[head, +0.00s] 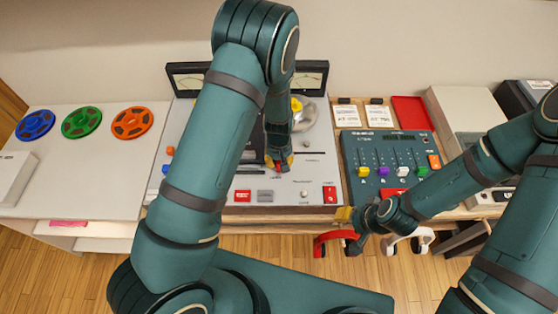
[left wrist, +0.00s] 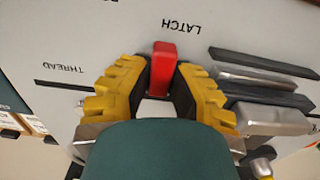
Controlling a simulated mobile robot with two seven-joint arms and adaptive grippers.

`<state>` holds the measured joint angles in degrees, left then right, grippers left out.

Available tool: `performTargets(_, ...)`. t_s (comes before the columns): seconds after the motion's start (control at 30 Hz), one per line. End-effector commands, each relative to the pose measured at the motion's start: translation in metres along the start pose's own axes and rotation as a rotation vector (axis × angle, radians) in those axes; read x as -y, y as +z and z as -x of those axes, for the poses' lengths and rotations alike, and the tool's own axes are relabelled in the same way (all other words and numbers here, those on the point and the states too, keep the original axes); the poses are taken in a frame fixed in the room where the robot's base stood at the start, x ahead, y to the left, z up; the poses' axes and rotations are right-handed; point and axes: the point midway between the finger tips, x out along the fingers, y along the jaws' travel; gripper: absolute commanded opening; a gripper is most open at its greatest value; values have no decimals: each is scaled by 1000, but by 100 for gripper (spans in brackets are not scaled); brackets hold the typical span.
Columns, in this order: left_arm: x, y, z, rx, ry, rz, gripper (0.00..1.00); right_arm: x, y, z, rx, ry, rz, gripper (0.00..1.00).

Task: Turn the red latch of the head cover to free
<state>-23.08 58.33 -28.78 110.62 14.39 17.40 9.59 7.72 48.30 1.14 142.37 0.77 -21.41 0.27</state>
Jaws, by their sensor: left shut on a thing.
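The red latch (left wrist: 163,66) stands up from the pale deck plate in the left wrist view, with the word LATCH printed above it. My left gripper (left wrist: 162,85) has its yellow-padded fingers closed on both sides of the latch. In the head view my left gripper (head: 279,164) points down at the deck, with a bit of red between its fingertips. The head cover is largely hidden behind my left arm in the head view. My right gripper (head: 349,222) hangs at the front edge of the bench, low beside the mixer; its jaw opening is unclear.
The tape deck (head: 320,185) has a red button and a red switch along its front. A mixer with coloured faders (head: 390,155) stands to its right. Blue, green and orange reels (head: 82,122) lie on the left table. Red headphones (head: 330,240) hang below the bench.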

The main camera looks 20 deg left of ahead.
Motion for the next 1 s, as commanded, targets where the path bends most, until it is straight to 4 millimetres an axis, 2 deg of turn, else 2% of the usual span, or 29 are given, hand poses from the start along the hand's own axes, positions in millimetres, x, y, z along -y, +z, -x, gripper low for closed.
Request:
performTargets(0.2,0,2,-2,6,-2,0,0,0,0,0,0,0,0,47)
performTargets(0.23,0,2,-2,6,-2,0,25,0,0,0,0,0,0,47)
performTargets(0.3,0,2,-2,5,-2,0,50,0,0,0,0,0,0,47)
performTargets(0.67,0,0,4,0,-1,0,50,0,0,0,0,0,0,47)
performTargets(1.0,-1,0,51,0,0,-1,50,0,0,0,0,0,0,47)
